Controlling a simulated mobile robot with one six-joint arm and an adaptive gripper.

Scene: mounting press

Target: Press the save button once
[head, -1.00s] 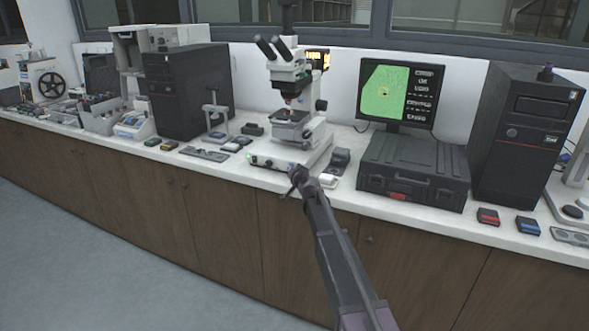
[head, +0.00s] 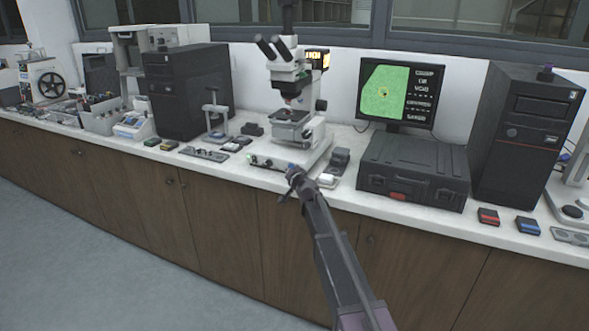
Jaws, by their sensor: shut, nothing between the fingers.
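A microscope (head: 291,115) stands on the white bench in the middle of the view. Its pale base (head: 318,150) has small controls along the front edge, with a green one at the left. A small blue spot shows by the base's right front corner, just behind my gripper. I cannot read any label, so I cannot tell which control is the save button. My gripper (head: 290,185) is shut and empty at the bench's front edge, close to that corner. Whether it touches the base is hidden. A monitor (head: 401,93) shows a green picture and lines of unreadable text.
A black case (head: 414,175) lies below the monitor, and a black computer tower (head: 522,135) stands at the right. Small dark and white items (head: 335,165) sit right of the microscope base. Another black tower (head: 190,92) stands at the left. The floor in front is clear.

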